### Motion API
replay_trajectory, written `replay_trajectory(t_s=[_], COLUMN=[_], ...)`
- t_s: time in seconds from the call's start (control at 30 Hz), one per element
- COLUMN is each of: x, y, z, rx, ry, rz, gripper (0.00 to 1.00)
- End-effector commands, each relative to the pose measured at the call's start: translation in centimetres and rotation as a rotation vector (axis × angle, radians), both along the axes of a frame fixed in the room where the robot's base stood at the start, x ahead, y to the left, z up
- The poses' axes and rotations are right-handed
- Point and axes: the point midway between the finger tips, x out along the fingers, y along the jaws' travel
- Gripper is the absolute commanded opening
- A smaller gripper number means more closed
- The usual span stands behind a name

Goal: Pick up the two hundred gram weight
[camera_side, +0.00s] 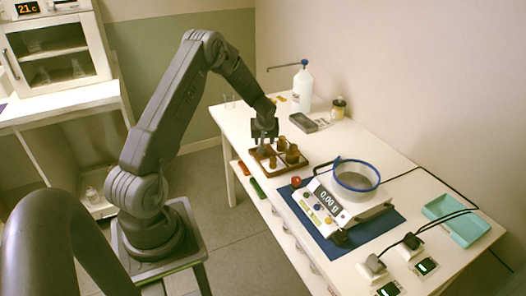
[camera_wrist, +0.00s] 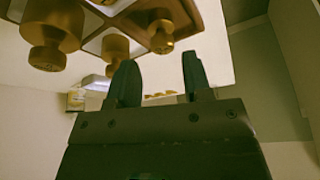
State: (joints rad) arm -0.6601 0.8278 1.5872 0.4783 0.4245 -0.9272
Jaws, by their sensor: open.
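Brass weights of differing sizes stand in a brown wooden tray (camera_side: 270,173) on the white table. In the side view one weight (camera_side: 292,154) is at the tray's right. No mass marking is readable, so I cannot tell which is the two hundred gram weight. The wrist view shows a large weight (camera_wrist: 53,32) at upper left, a middle one (camera_wrist: 116,48) and a smaller one (camera_wrist: 162,36) along the top. My gripper (camera_side: 264,141) is over the tray's far left part, its fingers pointing down. In the wrist view my gripper (camera_wrist: 160,68) is open, with nothing between its fingers.
A balance (camera_side: 325,207) reading 0.00 g, with a blue-rimmed ring (camera_side: 356,186), stands on a blue mat (camera_side: 382,226) in front of the tray. A white bottle (camera_side: 302,90) and a grey box (camera_side: 303,122) are behind. A teal tray (camera_side: 462,229) and cables are at right.

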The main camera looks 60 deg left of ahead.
Motion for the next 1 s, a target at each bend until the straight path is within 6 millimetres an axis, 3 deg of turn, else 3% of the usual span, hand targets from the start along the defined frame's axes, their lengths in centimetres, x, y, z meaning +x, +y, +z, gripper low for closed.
replay_trajectory(t_s=[0.6, 0.87, 1.0], x=[0.8, 0.9, 0.9], y=[2.5, 2.6, 2.6], z=[-6.1, -6.3, -6.3], rx=[0.000, 0.001, 0.001], ry=[0.000, -0.001, 0.000], rz=[-0.001, -0.001, -0.001], gripper=[0.45, 0.45, 0.34])
